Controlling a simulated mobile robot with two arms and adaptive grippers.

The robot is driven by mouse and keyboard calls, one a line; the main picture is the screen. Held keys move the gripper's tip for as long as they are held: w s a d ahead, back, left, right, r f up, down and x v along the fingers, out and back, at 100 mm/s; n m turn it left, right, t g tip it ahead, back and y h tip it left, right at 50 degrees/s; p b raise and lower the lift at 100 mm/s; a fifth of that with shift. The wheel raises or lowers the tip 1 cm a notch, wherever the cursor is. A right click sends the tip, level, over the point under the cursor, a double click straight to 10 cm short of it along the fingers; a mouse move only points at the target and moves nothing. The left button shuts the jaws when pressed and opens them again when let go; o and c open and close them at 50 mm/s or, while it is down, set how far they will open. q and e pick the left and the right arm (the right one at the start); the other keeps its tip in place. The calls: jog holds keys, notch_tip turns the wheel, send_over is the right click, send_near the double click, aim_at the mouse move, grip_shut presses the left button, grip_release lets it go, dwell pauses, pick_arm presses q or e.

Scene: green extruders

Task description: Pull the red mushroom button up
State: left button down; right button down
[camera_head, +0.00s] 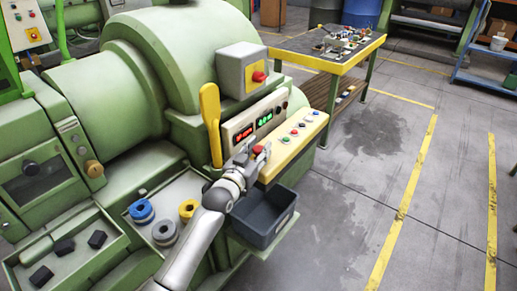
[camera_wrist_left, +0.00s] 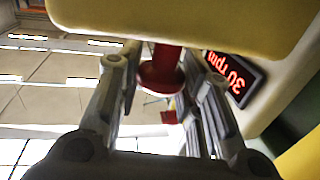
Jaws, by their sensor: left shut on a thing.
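The red mushroom button (camera_head: 258,149) stands at the near end of the yellow-edged control panel (camera_head: 291,148). In the left wrist view the red button (camera_wrist_left: 162,72) lies between the two fingers, its stem meeting the yellow panel (camera_wrist_left: 190,25); the picture is upside down. My left gripper (camera_head: 254,153) is at the panel's near end, shut on the button; it also shows in the left wrist view (camera_wrist_left: 163,80). The fingers hide part of the button in the head view. My right gripper is not in view.
A second red button (camera_head: 258,76) sits on a grey box (camera_head: 238,68) above the panel. A yellow lever (camera_head: 211,122) rises left of the displays (camera_head: 254,124). A dark bin (camera_head: 265,215) is below the panel. Open floor (camera_head: 350,200) lies to the right.

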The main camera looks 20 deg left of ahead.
pick_arm(q)
jog(key=shift+r, duration=0.25)
jog(key=c, duration=1.1)
grip_release()
jog(key=shift+o, duration=0.7)
jog(key=shift+s+f, duration=0.1)
jog(key=s+a, duration=0.2)
jog(key=s, duration=0.9)
jog(key=shift+s, duration=0.35)
jog(key=shift+d, duration=0.1)
